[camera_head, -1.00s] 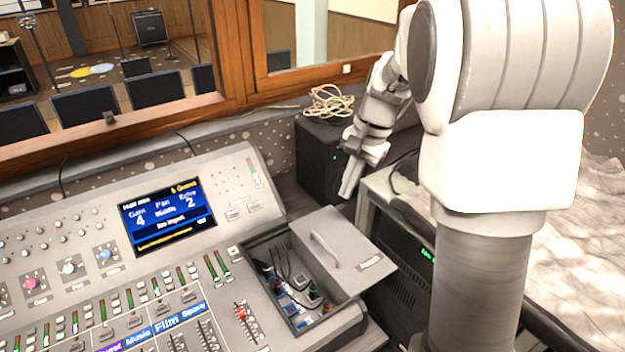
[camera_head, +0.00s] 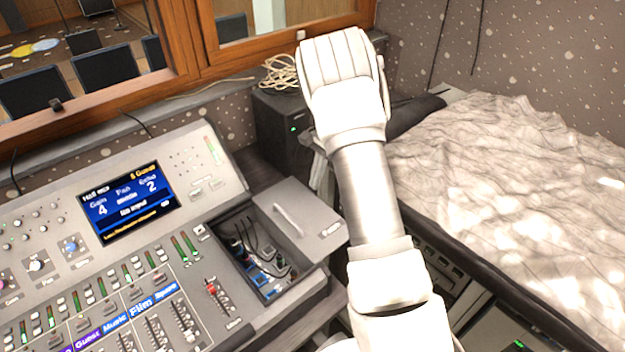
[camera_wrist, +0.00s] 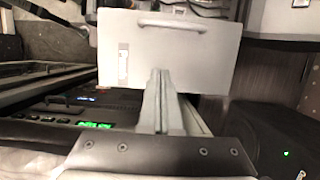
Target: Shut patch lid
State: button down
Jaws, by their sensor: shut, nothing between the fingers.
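The patch lid (camera_head: 310,215) is a grey flat panel with a bar handle (camera_head: 288,220). It stands open at the right side of the patch bay (camera_head: 240,225), whose cables and sockets are exposed. The lid also shows in the wrist view (camera_wrist: 215,60), its handle near the top edge. My gripper (camera_wrist: 160,75) is shut and empty, its fingers overlapping the lid's lower middle in that view. I cannot tell whether they touch it. In the head view my arm hides most of the gripper, beyond the lid.
The mixing console (camera_head: 90,250) with its screen and faders fills the left. A black speaker (camera_head: 280,125) with coiled cable (camera_head: 280,72) on top stands behind the lid. A bed-like surface with a crumpled pale cover (camera_head: 500,170) lies to the right. Rack gear with green lights (camera_wrist: 95,125) is below.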

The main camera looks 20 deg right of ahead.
jog(key=p, duration=0.1)
send_near(299, 223)
jog(key=f, duration=0.1)
jog(key=d+f, duration=0.1)
jog(key=f, duration=0.1)
jog(key=shift+w, duration=0.15)
jog(key=a, duration=0.1)
jog(key=s+a+p, duration=0.1)
jog(key=shift+a, duration=0.25)
jog(key=shift+s+a+f, duration=0.2)
jog(key=shift+a+f, duration=0.1)
jog(key=shift+a, duration=0.3)
jog(key=s+a, duration=0.3)
jog(key=a, duration=0.4)
jog(key=s+a+b, duration=0.1)
jog(key=s+a, duration=0.2)
jog(key=a, duration=0.4)
jog(key=shift+a, duration=0.35)
